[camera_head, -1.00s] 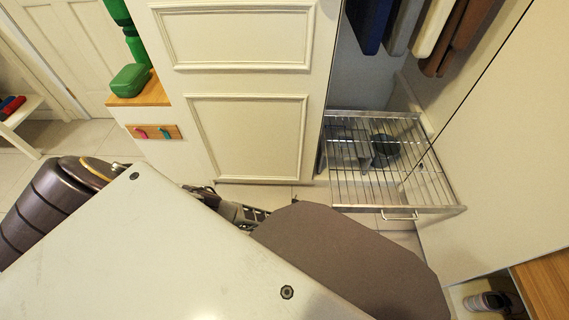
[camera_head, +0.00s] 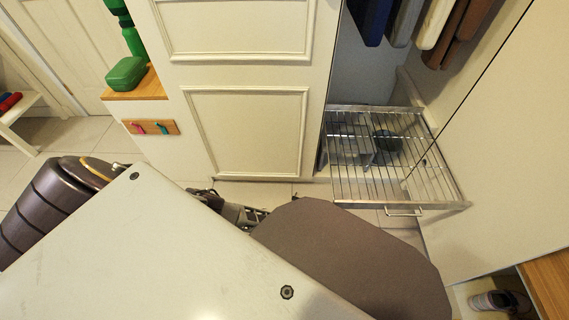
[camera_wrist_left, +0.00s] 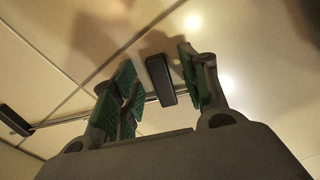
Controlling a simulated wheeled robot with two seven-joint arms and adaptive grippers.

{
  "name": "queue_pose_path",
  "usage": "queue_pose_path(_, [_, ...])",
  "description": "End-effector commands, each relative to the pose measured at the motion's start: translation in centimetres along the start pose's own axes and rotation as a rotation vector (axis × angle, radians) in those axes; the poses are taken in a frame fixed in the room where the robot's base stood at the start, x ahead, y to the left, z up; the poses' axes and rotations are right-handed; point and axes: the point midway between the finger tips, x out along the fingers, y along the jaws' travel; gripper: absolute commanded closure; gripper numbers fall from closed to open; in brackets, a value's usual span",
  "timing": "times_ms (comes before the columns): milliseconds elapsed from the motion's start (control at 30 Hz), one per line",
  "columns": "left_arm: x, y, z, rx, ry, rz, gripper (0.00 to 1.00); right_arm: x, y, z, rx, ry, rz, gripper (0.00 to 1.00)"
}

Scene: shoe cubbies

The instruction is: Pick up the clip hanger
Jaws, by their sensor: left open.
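The clip hanger shows in the left wrist view as dark clips on a thin metal bar. One dark clip (camera_wrist_left: 160,80) appears between my fingers, and another dark clip (camera_wrist_left: 14,121) is at the left edge. The bar runs between them, partly hidden behind my fingers. My left gripper (camera_wrist_left: 160,84) is open, with green pads on either side of the near clip and gaps showing. I cannot tell how far it is from the clip in depth. In the head view my left gripper (camera_head: 245,214) is mostly hidden behind my own body, and the hanger cannot be seen. My right gripper is not in view.
A pulled-out wire rack (camera_head: 385,160) stands at right beside a white panelled cabinet (camera_head: 245,130). Garments (camera_head: 435,22) hang above it. A green box (camera_head: 126,74) sits on a wooden ledge at left. Pale tiled floor (camera_wrist_left: 250,45) lies around the gripper. A shoe (camera_head: 492,301) is at lower right.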

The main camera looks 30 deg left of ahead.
Motion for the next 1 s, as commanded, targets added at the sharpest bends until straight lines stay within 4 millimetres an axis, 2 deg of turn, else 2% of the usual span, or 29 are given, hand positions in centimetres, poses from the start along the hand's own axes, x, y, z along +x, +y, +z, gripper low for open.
queue_pose_path(267, [-0.01,0.00,0.00,0.000,0.000,0.000,0.57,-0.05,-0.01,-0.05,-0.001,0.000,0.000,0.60])
queue_pose_path(600, [-0.01,0.00,-0.01,0.000,0.000,0.000,1.00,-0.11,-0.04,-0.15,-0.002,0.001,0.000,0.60])
queue_pose_path(1000, [-0.14,0.02,-0.01,0.000,0.000,0.000,1.00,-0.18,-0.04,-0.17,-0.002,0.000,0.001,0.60])
